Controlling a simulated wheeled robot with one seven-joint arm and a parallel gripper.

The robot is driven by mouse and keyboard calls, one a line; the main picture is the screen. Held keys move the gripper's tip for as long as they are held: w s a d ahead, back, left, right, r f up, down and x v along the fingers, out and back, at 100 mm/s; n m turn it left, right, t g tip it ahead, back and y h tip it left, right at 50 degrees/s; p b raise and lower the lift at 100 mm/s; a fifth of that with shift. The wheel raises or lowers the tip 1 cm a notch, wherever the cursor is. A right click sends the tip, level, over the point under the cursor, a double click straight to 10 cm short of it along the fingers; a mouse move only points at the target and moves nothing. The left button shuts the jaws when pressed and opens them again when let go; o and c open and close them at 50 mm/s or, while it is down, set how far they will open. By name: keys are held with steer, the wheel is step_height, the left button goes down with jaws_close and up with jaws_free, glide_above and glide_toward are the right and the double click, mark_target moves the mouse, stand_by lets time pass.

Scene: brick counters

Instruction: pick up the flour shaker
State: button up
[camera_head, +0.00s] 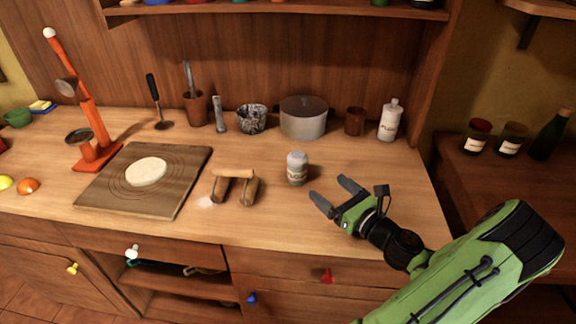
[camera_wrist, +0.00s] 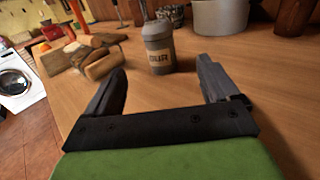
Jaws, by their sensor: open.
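The flour shaker (camera_head: 297,169) is a small jar with a grey lid and a label, standing upright on the wooden counter. In the wrist view the shaker (camera_wrist: 158,50) shows part of a label reading "OUR" and stands ahead of my gripper, between the lines of its two fingers. My gripper (camera_head: 333,194) is open and empty, to the right of and nearer than the shaker, with its fingers pointing toward it. In the wrist view my gripper (camera_wrist: 162,80) has its fingers spread wide, and the shaker appears beyond the fingertips, apart from them.
A board (camera_head: 185,190) with dough (camera_head: 147,171) lies farther left. A metal pot (camera_head: 303,118), a brown cup (camera_head: 355,121) and a white bottle (camera_head: 390,120) stand behind. Counter around the shaker is clear.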

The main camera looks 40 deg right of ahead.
mark_target(293, 159)
steer(key=w+b, duration=0.1)
steer(key=w, duration=0.4)
steer(key=w+d+b, duration=0.1)
steer(key=w, duration=0.4)
steer(key=w+d+b, duration=0.1)
steer(key=w, duration=0.4)
steer(key=shift+w, duration=0.2)
steer(key=c, duration=1.1)
